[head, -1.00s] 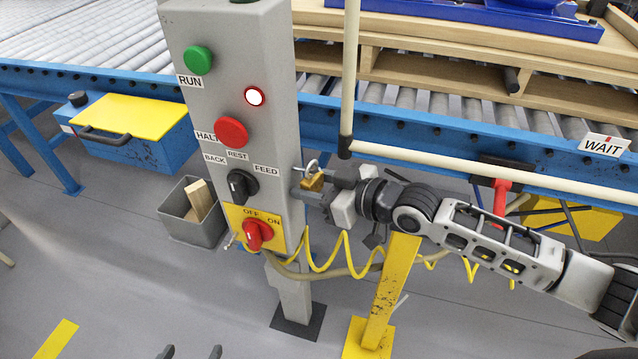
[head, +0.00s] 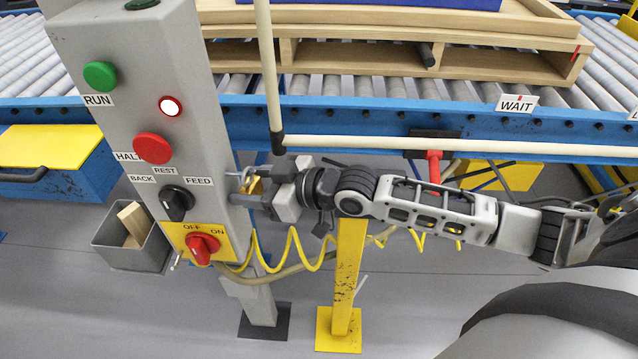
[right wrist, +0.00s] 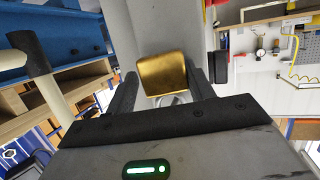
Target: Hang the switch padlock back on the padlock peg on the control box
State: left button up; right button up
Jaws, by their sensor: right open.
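The brass switch padlock (head: 254,186) is at the right side of the grey control box (head: 135,60), by the short padlock peg (head: 234,173). My right gripper (head: 250,189) reaches in from the right with its jaws open around the padlock. In the right wrist view the gold padlock body (right wrist: 162,74) lies between the two open dark fingers (right wrist: 160,92), close to the right-hand one. The shackle is small and partly hidden, so I cannot tell whether it is around the peg. My left gripper is not in view.
The box carries a green button (head: 100,75), a red button (head: 152,148), a black selector (head: 175,202) and a red switch (head: 202,248). A cream rail (head: 350,144) and a yellow post (head: 347,275) stand close to my right arm. A grey bin (head: 118,247) sits left below.

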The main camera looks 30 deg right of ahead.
pick_arm(q)
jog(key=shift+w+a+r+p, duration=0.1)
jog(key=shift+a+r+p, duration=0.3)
jog(key=shift+p, duration=0.85)
pick_arm(e)
jog(key=v, duration=1.6)
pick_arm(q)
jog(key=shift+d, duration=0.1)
pick_arm(e)
jog(key=s+a+f+m+h, duration=0.2)
jog(key=s+a+f+h, duration=0.1)
jog(key=f, duration=0.6)
jog(key=s+a+f+m+g+h, duration=0.1)
jog(key=s+a+f+m+h, duration=0.2)
jog(key=f, duration=0.6)
jog(key=s+a, duration=0.1)
jog(key=a, duration=0.1)
jog(key=shift+a+m+h, duration=0.25)
jog(key=shift+m+h, duration=0.05)
jog(key=shift+h, duration=0.1)
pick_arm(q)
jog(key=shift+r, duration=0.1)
pick_arm(e)
jog(key=shift+f, duration=0.15)
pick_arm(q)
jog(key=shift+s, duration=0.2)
